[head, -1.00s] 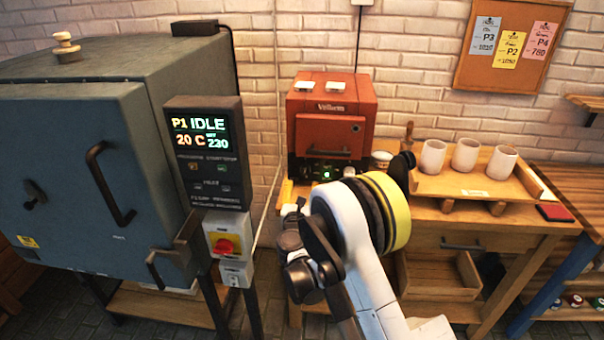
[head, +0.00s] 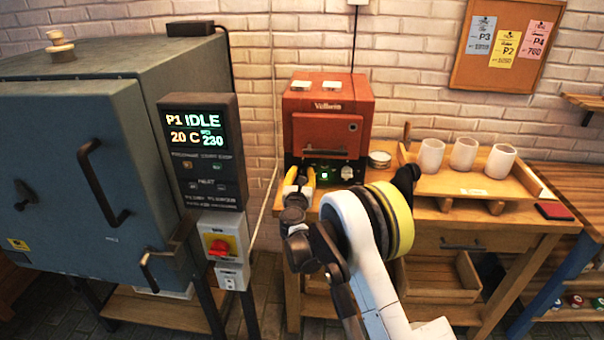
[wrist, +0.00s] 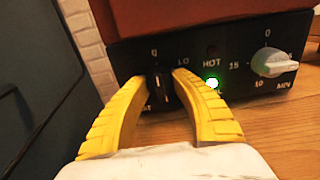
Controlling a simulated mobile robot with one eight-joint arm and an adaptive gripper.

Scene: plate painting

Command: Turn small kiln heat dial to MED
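The small kiln (head: 325,108) is the red-orange one on the wooden bench, with a black control panel along its bottom. Its left dial, a black knob (wrist: 161,86), has a 0 above it and LO to its upper right. The other labels around it are hidden or cut off by my fingers. My gripper (wrist: 162,76) has its two yellow fingers on either side of this knob, close to its edges. Whether they press on it cannot be told. In the head view my gripper (head: 299,180) is in front of the panel's left end.
A pale dial (wrist: 272,62) marked 0, 15, 10 and MIN is right of the lit green lamp (wrist: 211,84). The big blue-grey kiln (head: 75,140) and its control box (head: 203,150) stand left. A wooden tray (head: 440,183) with three white cups is right.

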